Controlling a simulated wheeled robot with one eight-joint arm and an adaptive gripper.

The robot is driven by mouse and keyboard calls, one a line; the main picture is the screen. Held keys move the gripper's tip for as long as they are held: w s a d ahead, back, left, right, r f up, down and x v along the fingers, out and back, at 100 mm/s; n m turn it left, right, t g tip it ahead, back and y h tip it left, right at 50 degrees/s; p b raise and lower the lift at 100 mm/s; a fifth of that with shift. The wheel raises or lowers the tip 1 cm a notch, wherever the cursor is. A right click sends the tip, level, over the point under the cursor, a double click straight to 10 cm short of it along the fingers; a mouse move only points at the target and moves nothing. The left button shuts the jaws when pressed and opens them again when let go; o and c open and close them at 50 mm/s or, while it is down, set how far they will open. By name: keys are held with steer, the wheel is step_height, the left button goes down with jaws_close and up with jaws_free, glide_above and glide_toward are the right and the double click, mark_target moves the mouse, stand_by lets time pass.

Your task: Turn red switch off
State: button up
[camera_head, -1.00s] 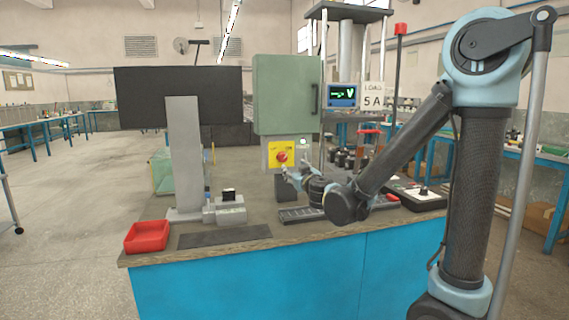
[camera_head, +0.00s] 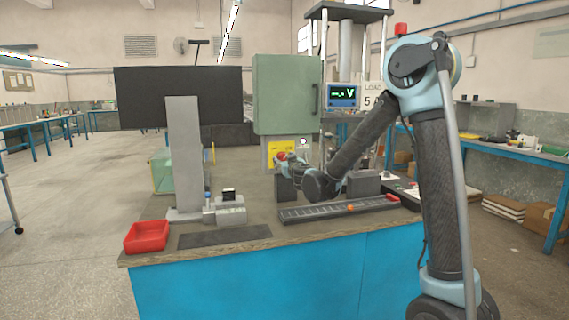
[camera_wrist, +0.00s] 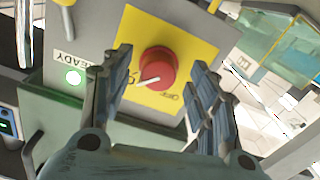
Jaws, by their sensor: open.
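The red switch (camera_wrist: 157,68) is a round red knob with a pale pointer on a yellow plate (camera_wrist: 192,45). In the wrist view it lies between and beyond the fingers of my gripper (camera_wrist: 160,80), which are open on either side of it. I cannot tell whether the fingers touch the knob. In the head view the yellow plate (camera_head: 272,149) is partly visible below the green cabinet (camera_head: 285,92), and my gripper (camera_head: 280,162) covers part of the switch.
A lit green light (camera_wrist: 73,77) sits beside a "READY" label. A long slotted tray (camera_head: 330,210) lies on the bench under my arm. A red bin (camera_head: 147,237) and a grey upright stand (camera_head: 185,150) are at the left. A voltage display (camera_head: 343,95) stands at the right.

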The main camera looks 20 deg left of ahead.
steer(key=shift+w+a, duration=0.15)
steer(key=shift+w, duration=0.15)
steer(key=shift+c, duration=0.3)
